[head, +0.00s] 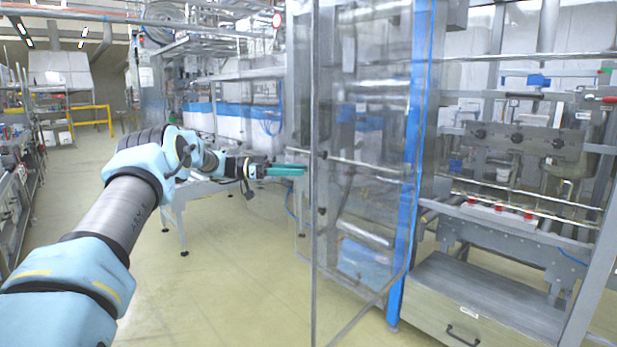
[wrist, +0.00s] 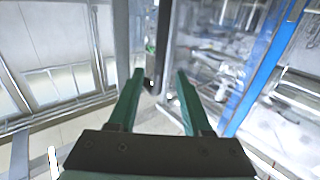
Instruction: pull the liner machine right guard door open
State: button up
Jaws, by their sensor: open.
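The right guard door is a tall clear panel (head: 365,120) with a thin grey upright edge on its left and a blue post (head: 408,180) on its right. It stands swung out at an angle from the machine, with the machine's inside showing to its right. Small dark fittings (head: 322,210) sit on its grey edge. My gripper (head: 303,171) has teal fingers and is at the left of that edge. In the wrist view my gripper (wrist: 160,73) is open, with the grey edge and a small dark piece (wrist: 149,86) showing between the fingertips. I cannot tell whether they touch.
The machine's inside shows rails, red-capped parts (head: 497,208) and a grey drawer box (head: 480,300) at the right. A metal-legged table (head: 185,190) stands behind my arm. The pale floor (head: 220,290) is clear in front of the door and to the left.

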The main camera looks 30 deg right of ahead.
jog(key=b+v, duration=0.1)
jog(key=v, duration=0.4)
jog(key=shift+w+a, duration=0.2)
jog(key=shift+a, duration=0.1)
jog(key=shift+r, duration=0.1)
